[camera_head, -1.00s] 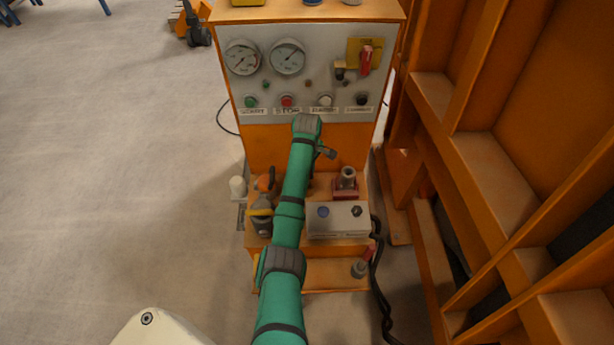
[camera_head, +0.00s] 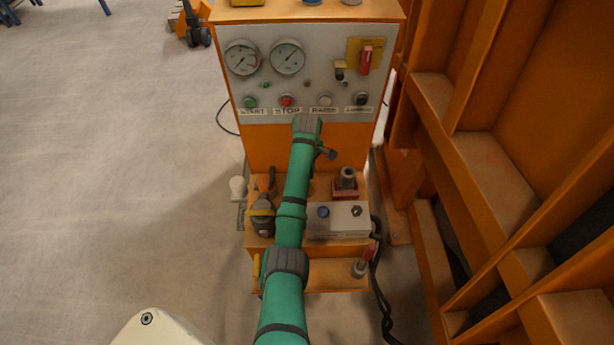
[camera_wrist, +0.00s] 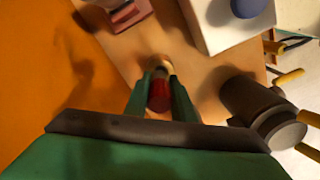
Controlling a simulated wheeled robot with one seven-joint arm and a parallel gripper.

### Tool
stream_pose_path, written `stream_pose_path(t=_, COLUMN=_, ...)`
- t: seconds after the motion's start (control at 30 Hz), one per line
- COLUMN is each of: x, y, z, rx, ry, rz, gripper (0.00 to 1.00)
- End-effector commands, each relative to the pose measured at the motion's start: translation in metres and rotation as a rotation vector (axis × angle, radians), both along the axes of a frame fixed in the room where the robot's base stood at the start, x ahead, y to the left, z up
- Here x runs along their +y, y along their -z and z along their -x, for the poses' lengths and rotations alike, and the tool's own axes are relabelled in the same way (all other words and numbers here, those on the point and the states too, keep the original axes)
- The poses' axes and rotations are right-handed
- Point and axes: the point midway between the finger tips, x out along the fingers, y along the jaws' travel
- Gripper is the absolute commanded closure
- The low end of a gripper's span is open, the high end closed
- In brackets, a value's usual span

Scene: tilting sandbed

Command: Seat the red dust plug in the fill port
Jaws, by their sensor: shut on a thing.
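The red dust plug (camera_wrist: 158,95) is between the two green fingers of my gripper (camera_wrist: 158,88) in the wrist view. My gripper is shut on it and holds it over the tan shelf. A small pale, brass-like ring (camera_wrist: 159,64) shows just beyond the fingertips, partly covered by the plug and fingers. It may be the fill port, but I cannot tell whether the plug touches it. In the head view my green arm (camera_head: 297,185) hides the gripper and the plug.
On the shelf stand a grey box (camera_head: 338,219) with blue and black knobs, a dark fitting on a red base (camera_head: 346,183) and a dark and yellow tool (camera_head: 262,215). The panel (camera_head: 310,75) rises behind. Orange framing (camera_head: 470,150) stands at right. Open floor lies left.

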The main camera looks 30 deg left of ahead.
Motion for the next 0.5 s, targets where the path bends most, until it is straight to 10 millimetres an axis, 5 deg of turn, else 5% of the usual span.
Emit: stream_pose_path(t=0.5, x=0.0000, y=0.0077, z=0.0000, rx=0.000, ry=-0.001, rz=0.001, gripper=0.99)
